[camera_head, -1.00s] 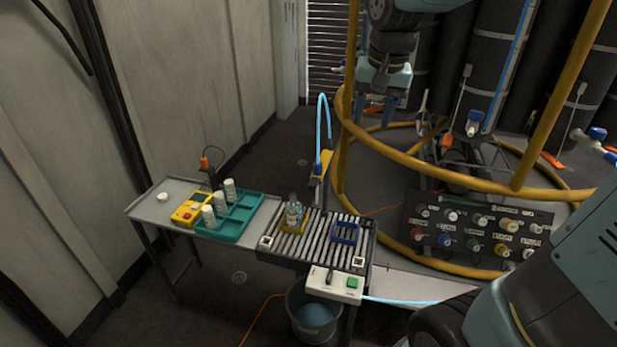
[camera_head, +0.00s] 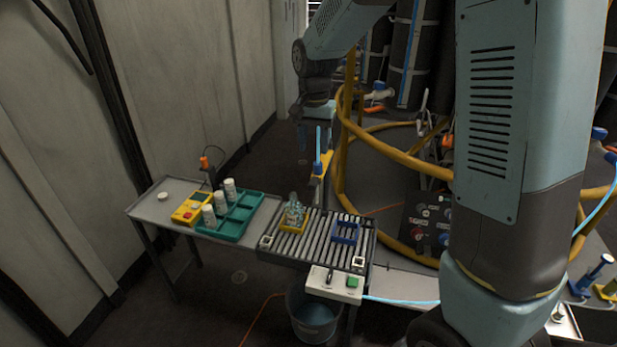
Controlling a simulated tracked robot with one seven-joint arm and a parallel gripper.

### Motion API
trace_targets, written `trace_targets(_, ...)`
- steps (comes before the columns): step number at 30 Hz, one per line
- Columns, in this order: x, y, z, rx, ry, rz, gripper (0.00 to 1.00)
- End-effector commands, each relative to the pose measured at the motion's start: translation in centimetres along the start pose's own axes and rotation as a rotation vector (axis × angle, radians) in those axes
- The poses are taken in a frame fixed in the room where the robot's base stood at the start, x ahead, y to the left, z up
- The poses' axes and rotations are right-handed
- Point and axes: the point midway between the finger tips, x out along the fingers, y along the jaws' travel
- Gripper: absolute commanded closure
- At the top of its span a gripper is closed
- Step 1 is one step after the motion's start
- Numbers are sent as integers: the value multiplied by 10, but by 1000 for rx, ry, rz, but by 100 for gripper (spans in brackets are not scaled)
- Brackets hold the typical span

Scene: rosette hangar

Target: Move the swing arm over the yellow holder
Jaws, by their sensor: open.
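The swing arm (camera_head: 321,164) is a yellow piece with a blue upright part and a light blue hose. It stands at the back edge of the roller table. The yellow holder (camera_head: 283,226) sits on the rollers in front of it and to its left, with a clear bottle (camera_head: 294,210) in it. The swing arm is not over the holder. My gripper (camera_head: 316,152) hangs fingers down at the swing arm's blue part and hose, open. I cannot tell whether its fingers touch them or are behind them.
A blue holder (camera_head: 346,241) sits right of the yellow one on the roller table (camera_head: 309,249). A control box (camera_head: 334,284) is at the table's front. Left is a teal tray (camera_head: 237,227) with white containers. A yellow rail (camera_head: 397,155) curves behind on the right.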

Motion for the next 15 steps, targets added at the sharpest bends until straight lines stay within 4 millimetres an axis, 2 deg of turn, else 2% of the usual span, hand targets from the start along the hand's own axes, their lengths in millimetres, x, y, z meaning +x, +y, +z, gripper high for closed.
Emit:
trace_targets(6, 40, 0, 0, 0, -3, 2, 51)
trace_targets(15, 88, 0, 0, 0, -2, 2, 51)
